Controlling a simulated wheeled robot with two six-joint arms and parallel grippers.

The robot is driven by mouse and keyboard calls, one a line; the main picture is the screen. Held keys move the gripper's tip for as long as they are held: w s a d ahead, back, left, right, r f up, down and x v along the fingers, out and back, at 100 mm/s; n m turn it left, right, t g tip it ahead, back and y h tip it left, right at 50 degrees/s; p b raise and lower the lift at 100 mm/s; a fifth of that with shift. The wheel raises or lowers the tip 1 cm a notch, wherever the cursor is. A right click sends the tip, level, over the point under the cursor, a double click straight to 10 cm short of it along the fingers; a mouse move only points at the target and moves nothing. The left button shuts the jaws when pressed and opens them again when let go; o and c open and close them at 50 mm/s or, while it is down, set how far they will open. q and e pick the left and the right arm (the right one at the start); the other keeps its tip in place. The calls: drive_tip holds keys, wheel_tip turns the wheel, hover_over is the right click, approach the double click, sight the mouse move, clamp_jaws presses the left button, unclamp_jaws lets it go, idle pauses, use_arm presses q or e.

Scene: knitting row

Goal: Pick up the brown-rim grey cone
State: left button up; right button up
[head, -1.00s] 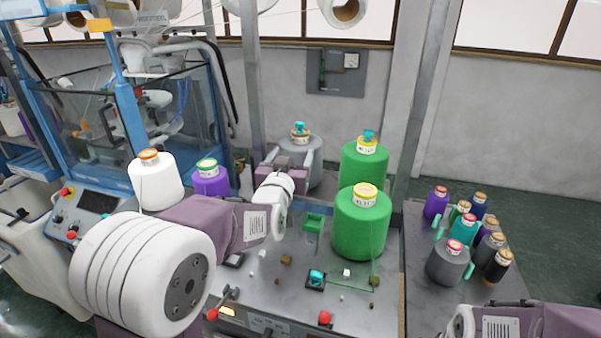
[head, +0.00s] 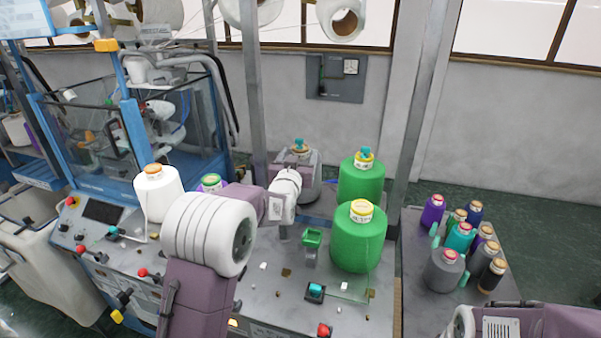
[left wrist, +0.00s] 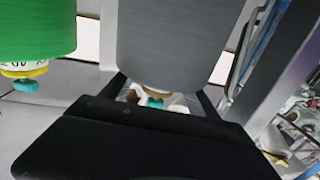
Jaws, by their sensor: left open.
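The brown-rim grey cone (head: 299,149) stands at the back of the machine top in the head view, with a teal piece on its tip. My left gripper (head: 297,165) is at its upper part and hides much of its body. In the left wrist view the grey cone (left wrist: 175,45) appears upside down and large. Its brown rim and teal tip show just beyond the black gripper body. The left gripper's dark fingers (left wrist: 163,92) are open, one on each side of the cone; contact cannot be told. My right gripper is out of view.
Two green cones (head: 358,240) (head: 361,184) stand to the right of the grey one. A white cone (head: 158,195) and a purple cone (head: 211,183) stand to the left. A side table holds several small cones and a pink-rim grey cone (head: 444,272).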

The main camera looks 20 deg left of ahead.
use_arm(q)
drive_tip(key=shift+s, duration=0.1)
clamp_jaws()
drive_tip(key=shift+r, duration=0.15)
